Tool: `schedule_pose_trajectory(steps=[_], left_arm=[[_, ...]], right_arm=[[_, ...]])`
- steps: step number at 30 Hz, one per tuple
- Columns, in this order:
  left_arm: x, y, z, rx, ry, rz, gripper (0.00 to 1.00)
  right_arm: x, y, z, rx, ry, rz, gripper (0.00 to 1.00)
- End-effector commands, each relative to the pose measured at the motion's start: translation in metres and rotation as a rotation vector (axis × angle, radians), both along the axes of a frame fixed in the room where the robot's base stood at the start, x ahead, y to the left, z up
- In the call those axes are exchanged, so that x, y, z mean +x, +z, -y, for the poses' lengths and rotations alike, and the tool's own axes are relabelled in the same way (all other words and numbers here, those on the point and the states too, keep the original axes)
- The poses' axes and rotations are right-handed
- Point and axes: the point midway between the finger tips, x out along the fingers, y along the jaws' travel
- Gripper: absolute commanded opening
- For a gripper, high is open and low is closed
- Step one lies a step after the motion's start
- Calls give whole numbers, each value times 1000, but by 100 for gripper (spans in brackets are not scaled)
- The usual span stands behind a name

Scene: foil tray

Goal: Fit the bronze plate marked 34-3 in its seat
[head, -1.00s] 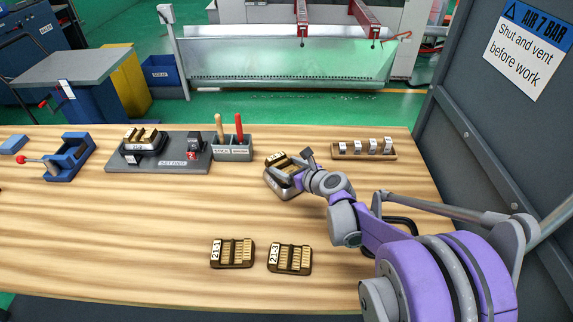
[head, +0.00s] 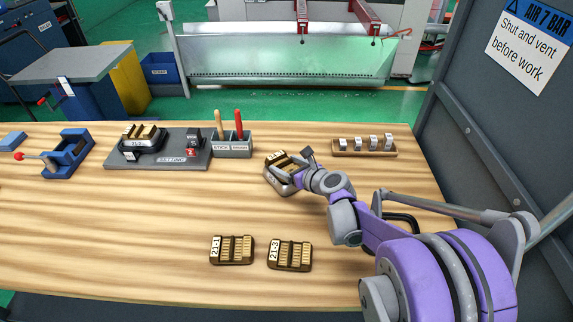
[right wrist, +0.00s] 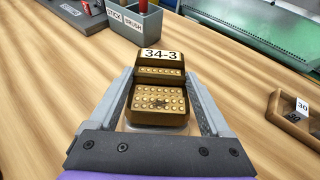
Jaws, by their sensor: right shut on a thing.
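The bronze plate marked 34-3 (right wrist: 160,92) lies between the two fingers of my right gripper (right wrist: 160,105), its label at the far end and its studded face up. In the head view the plate (head: 277,160) shows partly behind my right gripper (head: 290,170). A silvery metal seat (head: 279,184) shows directly under the plate, low on the table. I cannot tell whether the plate is fully down in it. The fingers close on the plate's sides. My left gripper is not in view.
Plates 21-1 (head: 232,250) and 21-3 (head: 290,256) lie nearer the front. A setting stand (head: 185,160) bearing another silvery seat with a plate, a brush holder (head: 233,150) and a blue vise (head: 70,152) are left. A wooden rack (head: 364,153) stands right. The left-middle table is clear.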

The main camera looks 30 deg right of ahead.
Motion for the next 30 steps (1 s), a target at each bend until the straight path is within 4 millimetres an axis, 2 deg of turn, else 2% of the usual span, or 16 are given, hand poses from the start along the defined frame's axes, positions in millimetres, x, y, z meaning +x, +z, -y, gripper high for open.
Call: schedule_pose_trajectory(steps=[30], left_arm=[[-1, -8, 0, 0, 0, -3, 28]], right_arm=[[-2, -6, 0, 1, 0, 1, 0]])
